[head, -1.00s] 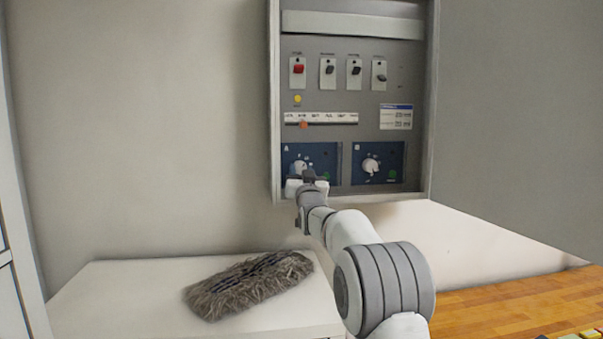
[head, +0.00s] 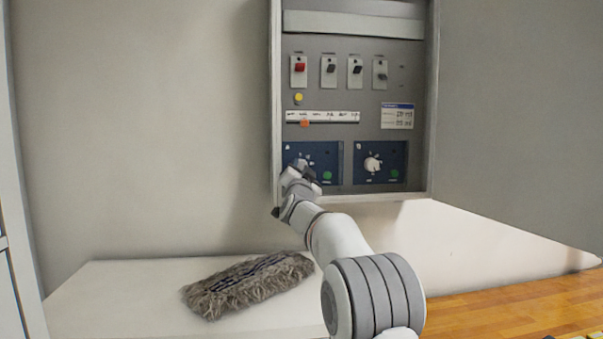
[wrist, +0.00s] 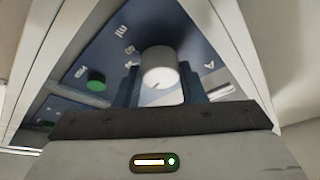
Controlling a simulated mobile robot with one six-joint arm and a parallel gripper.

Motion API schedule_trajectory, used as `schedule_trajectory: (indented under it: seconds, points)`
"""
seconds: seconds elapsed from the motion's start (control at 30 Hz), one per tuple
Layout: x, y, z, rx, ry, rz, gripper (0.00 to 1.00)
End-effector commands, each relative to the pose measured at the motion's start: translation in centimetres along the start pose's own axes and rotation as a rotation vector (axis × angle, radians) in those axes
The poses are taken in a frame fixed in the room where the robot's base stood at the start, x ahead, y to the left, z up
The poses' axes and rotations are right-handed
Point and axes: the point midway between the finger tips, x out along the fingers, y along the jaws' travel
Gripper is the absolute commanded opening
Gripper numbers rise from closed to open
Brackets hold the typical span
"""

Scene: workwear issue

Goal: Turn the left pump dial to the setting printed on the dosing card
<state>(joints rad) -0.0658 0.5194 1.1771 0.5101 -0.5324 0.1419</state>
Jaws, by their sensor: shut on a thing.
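The left pump dial is a white knob on a dark blue plate (head: 325,155) at the lower left of the open wall cabinet. In the wrist view the dial (wrist: 158,66) sits between the two fingers of my gripper (wrist: 160,84), which is shut on it. In the head view my gripper (head: 301,172) covers most of this dial. The wrist view is tilted, and the dial's markings are too blurred to read for certain. The dosing card (head: 397,116) is on the panel at the right, above the right dial (head: 372,164). Its print is too small to read.
Several switches, one of them red (head: 299,68), line the panel above. Green buttons (head: 327,175) sit beside the dials. The cabinet door (head: 515,120) stands open at right. A shaggy mop head (head: 248,285) lies on the white surface below.

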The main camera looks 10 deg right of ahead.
Motion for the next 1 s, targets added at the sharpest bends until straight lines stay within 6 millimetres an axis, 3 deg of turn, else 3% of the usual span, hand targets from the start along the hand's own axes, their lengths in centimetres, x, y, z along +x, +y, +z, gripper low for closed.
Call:
schedule_trajectory:
  seconds: [0.3,0.87,0.9,1.0]
  points:
    - [0.05,-0.18,-0.07,0.130,0.007,0.052,0.14]
    - [0.03,-0.10,-0.09,0.159,0.010,0.065,0.14]
    - [0.03,-0.10,-0.09,0.159,0.010,0.065,0.39]
    - [0.03,-0.09,-0.08,0.159,0.010,0.065,0.47]
